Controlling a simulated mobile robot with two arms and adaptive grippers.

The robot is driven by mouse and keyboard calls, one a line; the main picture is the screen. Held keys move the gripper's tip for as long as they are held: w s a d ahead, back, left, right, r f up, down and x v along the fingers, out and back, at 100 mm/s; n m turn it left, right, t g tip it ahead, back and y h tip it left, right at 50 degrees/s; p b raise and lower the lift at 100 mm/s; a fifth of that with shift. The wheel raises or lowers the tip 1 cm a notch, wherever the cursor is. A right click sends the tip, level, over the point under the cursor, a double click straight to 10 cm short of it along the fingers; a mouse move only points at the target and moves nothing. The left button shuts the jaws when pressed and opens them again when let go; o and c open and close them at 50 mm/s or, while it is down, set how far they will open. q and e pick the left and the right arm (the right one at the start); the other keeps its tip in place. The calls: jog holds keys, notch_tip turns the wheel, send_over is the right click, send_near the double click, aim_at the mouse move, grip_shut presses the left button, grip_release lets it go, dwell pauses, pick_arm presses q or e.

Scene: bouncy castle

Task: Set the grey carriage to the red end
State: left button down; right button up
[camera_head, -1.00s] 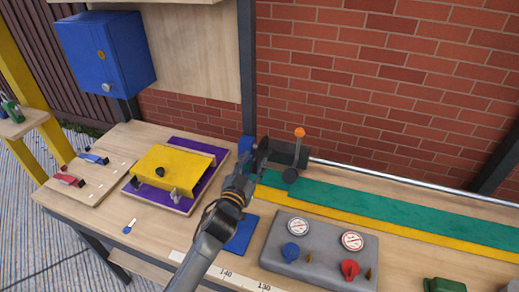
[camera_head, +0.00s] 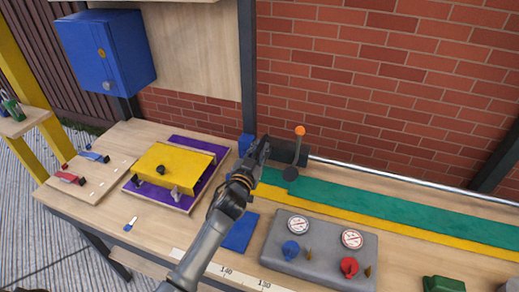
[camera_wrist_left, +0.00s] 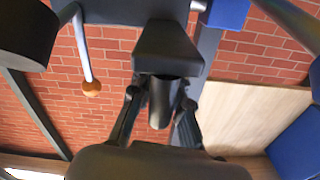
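The grey carriage (camera_head: 291,152) is a dark block on the rail at the back of the bench, near its left end. A thin lever with an orange ball (camera_head: 300,131) rises from it, and a dark round knob (camera_head: 290,174) is at its front. A blue block (camera_head: 246,144) stands left of it. My left gripper (camera_head: 264,149) is at the carriage's left side. In the left wrist view its fingers flank a dark cylinder (camera_wrist_left: 164,100) below a grey block; whether they press on it is unclear. The red end and my right gripper are out of view.
A green strip (camera_head: 400,212) and a yellow strip run right along the bench. In front stands a grey panel (camera_head: 318,250) with gauges and blue and red knobs. A yellow box (camera_head: 172,167) on a purple board is at left. A brick wall (camera_head: 390,90) closes the back.

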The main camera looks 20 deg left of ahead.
pick_arm(q)
jog(key=d+b, duration=0.1)
jog(key=d, duration=0.4)
jog(key=shift+s, duration=0.1)
jog(key=c, duration=1.3)
grip_release()
jog(key=shift+a, duration=0.1)
jog(key=shift+s, duration=0.1)
jog(key=s, duration=1.2)
jog(key=shift+a, duration=0.2)
